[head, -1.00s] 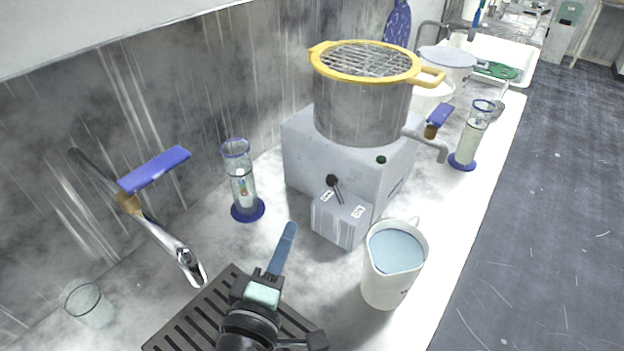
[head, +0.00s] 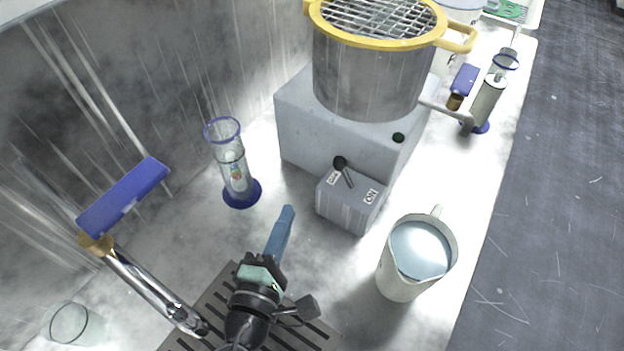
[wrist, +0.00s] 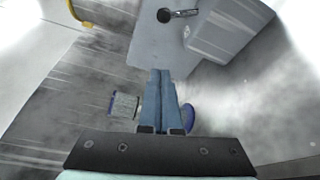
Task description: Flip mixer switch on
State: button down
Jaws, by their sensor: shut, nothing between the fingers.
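The mixer switch (head: 345,172) is a dark lever with a round black knob on a small grey box (head: 345,207). The box has an OFF label at left and an ON label (head: 371,196) at right. The lever leans to the upper left, toward the OFF side. In the wrist view the knob (wrist: 164,15) shows near the top edge, beyond my fingertips. My gripper (head: 288,210) has blue fingers, shut together and empty. In the head view it is left of the switch box, apart from it. It also shows in the wrist view (wrist: 160,72).
A steel pot (head: 370,75) with a yellow rim stands on the grey mixer base (head: 300,135). A glass cylinder (head: 232,165) with a blue foot stands left of the base. A jug (head: 410,265) stands right of the switch box. A slotted drain grate (head: 215,310) lies below my gripper.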

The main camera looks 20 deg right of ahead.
aim_at(344, 171)
jog(key=w+d+p, duration=0.1)
jog(key=w+d, duration=0.1)
jog(key=d, duration=0.1)
jog(key=w+d+p, duration=0.1)
jog(key=w+d, duration=0.1)
jog(key=d, duration=0.1)
jog(key=w+d+p, duration=0.1)
jog(key=w+d, duration=0.2)
jog(key=shift+d+p, duration=0.1)
jog(key=shift+p, duration=0.2)
jog(key=shift+d+b, duration=0.15)
jog(key=shift+b, duration=0.25)
jog(key=shift+s+r+m, duration=0.1)
jog(key=shift+r+m, duration=0.05)
jog(key=shift+m, duration=0.15)
